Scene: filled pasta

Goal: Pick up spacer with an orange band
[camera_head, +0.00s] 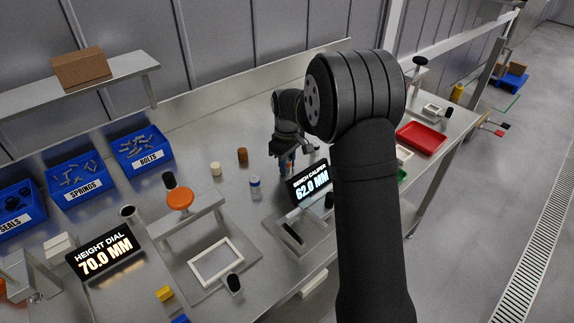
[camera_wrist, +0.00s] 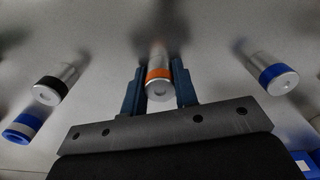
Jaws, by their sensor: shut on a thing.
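The spacer with an orange band (camera_wrist: 159,74) is a silvery cylinder between my gripper's two blue fingers in the wrist view. My gripper (camera_wrist: 158,88) is shut on it, with one finger against each side. In the head view my gripper (camera_head: 287,163) points down at the bench behind the bench caliper display, and my arm covers part of that area. The spacer cannot be made out clearly there. Whether it touches the bench or is lifted, I cannot tell.
In the head view the bench caliper display (camera_head: 309,181) stands close in front of my gripper; a brown cylinder (camera_head: 242,155) is left.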

